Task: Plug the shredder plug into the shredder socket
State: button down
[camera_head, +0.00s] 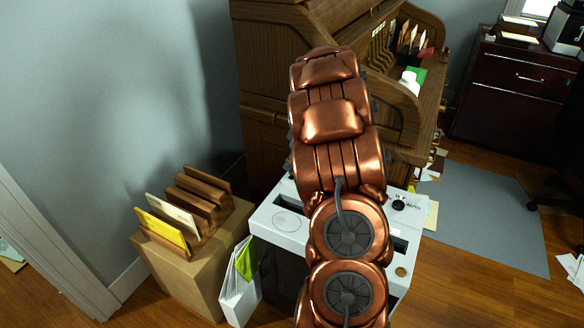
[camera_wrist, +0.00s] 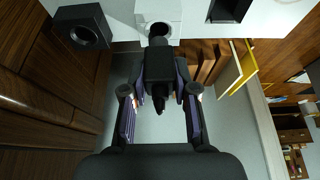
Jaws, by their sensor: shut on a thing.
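In the wrist view, my gripper (camera_wrist: 160,92) is shut on a dark plug (camera_wrist: 158,68), which sits between the two fingers. Just beyond the plug is a white block (camera_wrist: 158,10) with a dark round opening, in line with the plug. I cannot tell whether the plug touches it. To its left is a black square block (camera_wrist: 83,27) with a round recess; I cannot tell which of the two is the shredder socket. The white-topped shredder (camera_head: 268,222) stands below my arm in the head view. My arm hides the gripper, plug and both blocks there.
A wooden roll-top desk (camera_head: 262,75) stands behind the shredder, close on the left in the wrist view. A cardboard box (camera_head: 180,275) carries a wooden file rack (camera_head: 205,200) left of the shredder. A white file holder (camera_head: 238,300) stands between them.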

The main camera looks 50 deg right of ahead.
jog(key=shift+s+a, duration=0.4)
jog(key=shift+a, duration=0.15)
jog(key=s+a, duration=0.4)
jog(key=a, duration=0.2)
jog(key=s+a+r+b, duration=0.1)
jog(key=s+a, duration=0.2)
jog(key=a, duration=0.3)
jog(key=shift+s+a+r, duration=0.25)
jog(key=shift+s+r, duration=0.05)
jog(key=shift+s, duration=0.05)
jog(key=c, duration=1.5)
grip_release()
grip_shut()
jog(key=shift+b, duration=0.3)
jog(key=shift+r, duration=0.2)
